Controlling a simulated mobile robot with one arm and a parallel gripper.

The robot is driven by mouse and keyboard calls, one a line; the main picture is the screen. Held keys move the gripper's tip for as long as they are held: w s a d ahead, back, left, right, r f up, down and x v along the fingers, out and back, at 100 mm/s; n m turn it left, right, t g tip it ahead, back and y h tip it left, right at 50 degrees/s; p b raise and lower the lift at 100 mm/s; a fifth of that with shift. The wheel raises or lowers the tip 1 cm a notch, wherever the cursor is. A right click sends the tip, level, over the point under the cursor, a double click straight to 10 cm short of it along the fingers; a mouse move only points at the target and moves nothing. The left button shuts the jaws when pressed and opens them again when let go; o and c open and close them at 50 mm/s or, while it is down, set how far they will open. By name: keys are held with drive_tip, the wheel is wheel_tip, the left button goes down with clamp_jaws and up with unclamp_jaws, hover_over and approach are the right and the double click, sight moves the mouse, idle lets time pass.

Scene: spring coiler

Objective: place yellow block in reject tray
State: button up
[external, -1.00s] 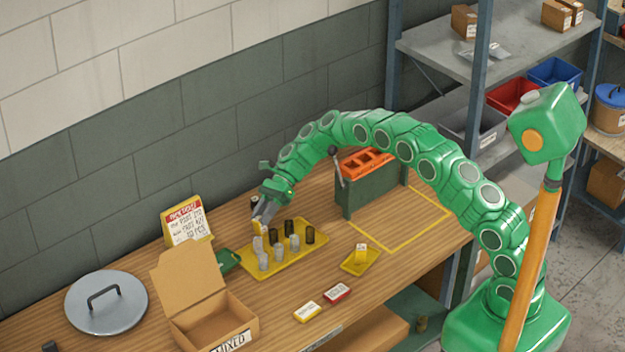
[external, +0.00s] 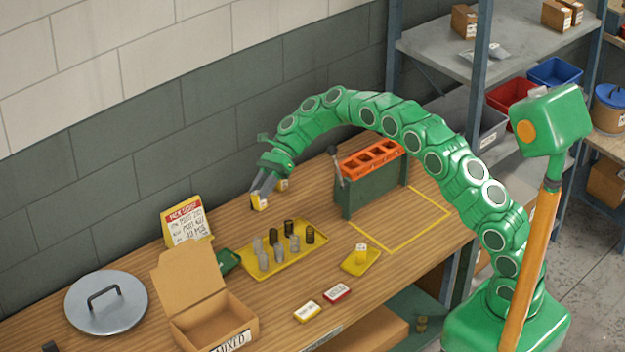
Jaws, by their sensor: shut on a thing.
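My gripper (external: 262,196) is above the back part of the workbench, behind the long yellow tray. It is shut on a small yellow block (external: 259,202) with a pale patch. A second small yellow piece (external: 282,184) shows just behind the fingers, partly hidden. A small yellow tray (external: 349,268) lies to the right and nearer the front, with a yellow and white block (external: 361,250) in it. No tray in view carries a readable reject label.
The long yellow tray (external: 262,274) holds several upright grey and dark coils. A green box (external: 370,190) with an orange slotted top and a lever stands to the right. An open cardboard box (external: 240,311), a sign (external: 185,222) and a round lid (external: 106,305) are at left.

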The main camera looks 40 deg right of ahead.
drive_tip(key=w+d+r+m+t+h, duration=0.1)
drive_tip(key=w+d+m+t, duration=0.35)
drive_tip(key=d, duration=0.75)
drive_tip(key=w+d+r+m+t, duration=0.25)
drive_tip(key=w+d+t, duration=0.25)
drive_tip(key=d, duration=0.8)
drive_tip(key=s+d+f+m+t+h, duration=0.1)
drive_tip(key=d+m+t+h, duration=0.25)
drive_tip(key=d, duration=0.95)
drive_tip(key=s+d+f+m+t+h, duration=0.25)
drive_tip(key=s+d, duration=0.25)
drive_tip(key=d, duration=0.6)
drive_tip(key=shift+m+g, duration=0.3)
drive_tip(key=shift+g, duration=0.05)
drive_tip(key=shift+a+f, duration=0.1)
drive_tip(key=shift+f, duration=4.55)
drive_tip(key=shift+f, duration=0.15)
drive_tip(key=o, duration=1)
drive_tip(key=shift+o, duration=0.2)
